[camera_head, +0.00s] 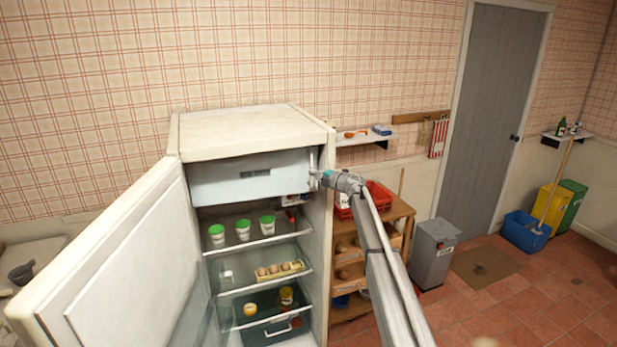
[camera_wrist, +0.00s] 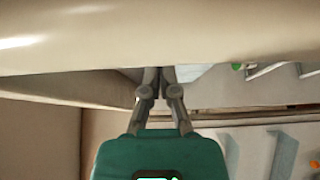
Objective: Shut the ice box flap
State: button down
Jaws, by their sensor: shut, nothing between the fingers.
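The ice box flap (camera_head: 225,188) is a pale blue-grey panel with a dark slot, at the top inside the open fridge (camera_head: 250,130). It stands across the front of the ice box; whether it sits flush cannot be told. My gripper (camera_head: 318,176) is at the right end of the flap, by the fridge's right side wall. In the wrist view the fingers of my gripper (camera_wrist: 160,72) are together and empty, their tips by the edge of a large cream surface. Contact between the tips and the flap cannot be made out.
The fridge door (camera_head: 130,265) stands wide open to the left. Shelves below the flap hold green-lidded cups (camera_head: 243,228), eggs (camera_head: 280,269) and jars. A wooden shelf unit (camera_head: 398,210) with a red crate (camera_head: 380,195) stands right of the fridge, behind my arm.

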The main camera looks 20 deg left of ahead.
dwell(0.4)
jog(key=shift+d, duration=0.15)
jog(key=v, duration=1.1)
jog(key=shift+d, duration=0.35)
jog(key=shift+s, duration=0.1)
